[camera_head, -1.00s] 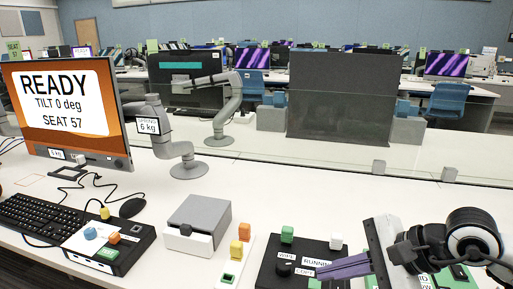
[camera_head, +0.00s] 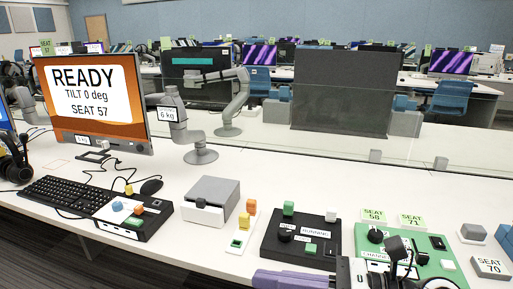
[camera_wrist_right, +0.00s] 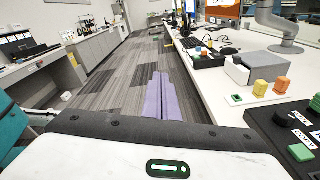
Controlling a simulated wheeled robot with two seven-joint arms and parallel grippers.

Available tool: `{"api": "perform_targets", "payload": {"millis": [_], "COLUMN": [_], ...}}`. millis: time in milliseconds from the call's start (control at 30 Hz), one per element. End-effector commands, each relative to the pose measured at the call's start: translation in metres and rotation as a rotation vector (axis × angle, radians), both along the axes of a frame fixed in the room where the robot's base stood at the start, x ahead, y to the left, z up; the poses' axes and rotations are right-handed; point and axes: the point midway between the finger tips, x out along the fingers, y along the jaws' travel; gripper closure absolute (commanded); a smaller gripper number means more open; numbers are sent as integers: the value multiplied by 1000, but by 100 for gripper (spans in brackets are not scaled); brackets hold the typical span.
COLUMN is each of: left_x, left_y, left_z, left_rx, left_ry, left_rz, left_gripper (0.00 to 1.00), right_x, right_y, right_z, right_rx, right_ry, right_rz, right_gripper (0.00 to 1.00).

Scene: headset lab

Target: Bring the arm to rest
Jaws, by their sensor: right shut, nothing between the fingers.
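My right gripper (camera_head: 290,280) shows at the bottom edge of the head view, its purple fingers pointing left. It is in front of the black box with the dial, by the table's near edge. In the right wrist view its two purple fingers (camera_wrist_right: 158,97) lie together with nothing between them, over the carpeted floor beside the table. Part of my right wrist hides some of the table front in the head view. My left gripper is in neither view.
The white table (camera_head: 300,180) holds a black box with a dial (camera_head: 300,238), a green box (camera_head: 405,248), a grey box (camera_head: 212,193), a keyboard (camera_head: 65,195) and a monitor reading READY (camera_head: 95,98). Headphones (camera_head: 14,160) sit at the far left. Carpeted aisle (camera_wrist_right: 120,70) is open beside the table.

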Motion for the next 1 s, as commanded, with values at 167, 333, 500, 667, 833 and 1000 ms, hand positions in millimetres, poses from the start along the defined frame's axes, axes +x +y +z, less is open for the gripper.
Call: {"api": "perform_targets", "payload": {"millis": [167,333,500,667,833,1000], "left_x": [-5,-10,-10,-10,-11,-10], "left_y": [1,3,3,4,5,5], "left_z": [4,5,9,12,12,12], "left_rx": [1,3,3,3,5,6], "left_ry": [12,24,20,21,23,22], "left_rz": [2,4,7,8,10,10], "left_gripper": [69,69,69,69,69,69], "right_x": [22,45,6,-60,-113,-130], "right_y": [-8,-70,-115,-130,-131,-130], "right_z": [10,-70,-186,-268,-310,-321], "right_rx": [572,1145,1565,1848,-1819,-1765], "right_ry": [581,1241,1735,2046,-1998,-1934], "right_rz": [-235,-591,-933,-1210,1252,1232], "right_gripper": [100,100,100,100,100,100]}}
